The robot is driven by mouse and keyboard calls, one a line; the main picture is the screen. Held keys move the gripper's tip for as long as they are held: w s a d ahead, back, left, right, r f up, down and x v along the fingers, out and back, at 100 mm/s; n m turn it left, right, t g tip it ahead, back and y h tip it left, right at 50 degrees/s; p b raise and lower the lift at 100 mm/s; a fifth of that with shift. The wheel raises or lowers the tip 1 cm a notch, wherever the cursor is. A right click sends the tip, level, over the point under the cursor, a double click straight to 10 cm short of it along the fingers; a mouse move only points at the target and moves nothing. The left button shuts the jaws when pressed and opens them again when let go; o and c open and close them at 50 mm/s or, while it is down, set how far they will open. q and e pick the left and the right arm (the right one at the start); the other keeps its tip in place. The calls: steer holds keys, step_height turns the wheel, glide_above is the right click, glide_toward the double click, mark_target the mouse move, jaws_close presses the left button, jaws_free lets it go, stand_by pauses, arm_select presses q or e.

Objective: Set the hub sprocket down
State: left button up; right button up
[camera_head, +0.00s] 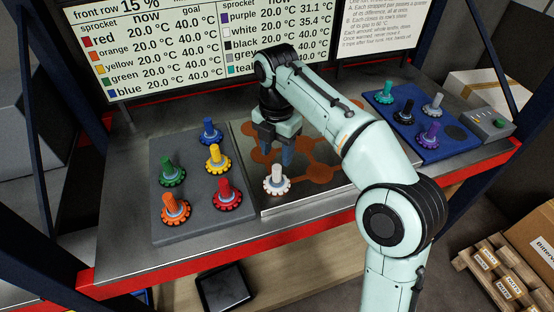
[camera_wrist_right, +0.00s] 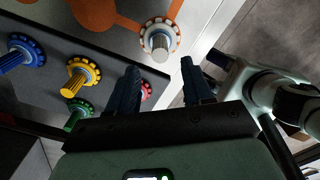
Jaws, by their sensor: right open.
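The white sprocket (camera_head: 277,179) stands upright near the front left corner of the patterned metal plate (camera_head: 310,198). It also shows in the right wrist view (camera_wrist_right: 160,38), where brown-orange shows between its teeth, as if over one of the plate's printed discs. Which sprocket is the hub one is not marked in the pictures. My right gripper (camera_head: 280,150) is open, fingers pointing down over the plate, behind the white sprocket and apart from it. In the right wrist view its fingers (camera_wrist_right: 160,86) have nothing between them at the tips. My left gripper is out of view.
A grey mat (camera_head: 190,195) at left holds blue, yellow, green, red and orange sprockets. A blue tray (camera_head: 420,150) at right holds teal, black, grey and purple ones. A control box (camera_head: 488,124) stands beside it. A display board (camera_head: 200,45) rises behind.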

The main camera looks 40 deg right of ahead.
mark_target(277, 167)
steer(key=shift+r+p, duration=0.5)
steer(key=shift+r, duration=1.35)
